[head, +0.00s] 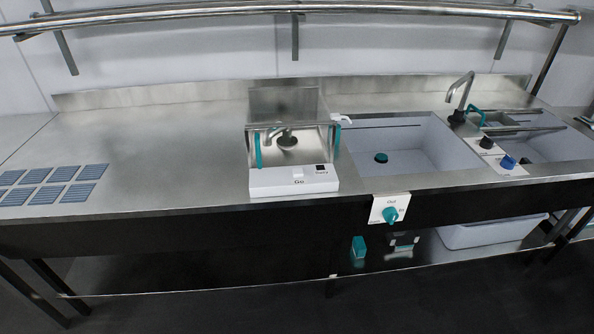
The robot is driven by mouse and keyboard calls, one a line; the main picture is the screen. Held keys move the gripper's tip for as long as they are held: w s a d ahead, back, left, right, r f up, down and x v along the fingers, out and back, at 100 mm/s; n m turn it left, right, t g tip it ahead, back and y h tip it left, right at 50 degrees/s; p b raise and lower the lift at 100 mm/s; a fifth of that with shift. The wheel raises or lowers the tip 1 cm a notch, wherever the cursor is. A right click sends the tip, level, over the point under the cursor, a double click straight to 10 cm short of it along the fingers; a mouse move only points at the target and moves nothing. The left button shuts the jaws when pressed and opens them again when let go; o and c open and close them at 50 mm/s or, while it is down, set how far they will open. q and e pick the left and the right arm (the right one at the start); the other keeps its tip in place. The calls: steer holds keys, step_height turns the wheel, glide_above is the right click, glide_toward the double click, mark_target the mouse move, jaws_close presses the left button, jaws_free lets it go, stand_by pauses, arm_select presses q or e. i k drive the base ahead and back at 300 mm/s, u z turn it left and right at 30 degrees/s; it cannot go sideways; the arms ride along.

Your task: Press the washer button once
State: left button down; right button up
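A white and metal unit (265,185) stands on the steel counter, left of the sink, and looks like the washer. Its front panel carries a small white button (298,174) above the word "Go". To the right of it is a small black square (320,168) with a label too small to read. A raised metal cover (283,104) and teal side bars (259,152) stand behind the panel. Nothing touches the unit. Neither of my grippers is in view.
A sink (430,150) with a tap (462,90) lies to the right. A teal knob (390,215) sits on a plate at the counter's front edge. Blue slatted pads (45,185) lie at left. The counter (170,150) between is clear. A rail (300,9) crosses above.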

mark_target(298, 173)
steer(key=u, duration=1.6)
steer(key=i, duration=1.95)
steer(key=z, duration=2.05)
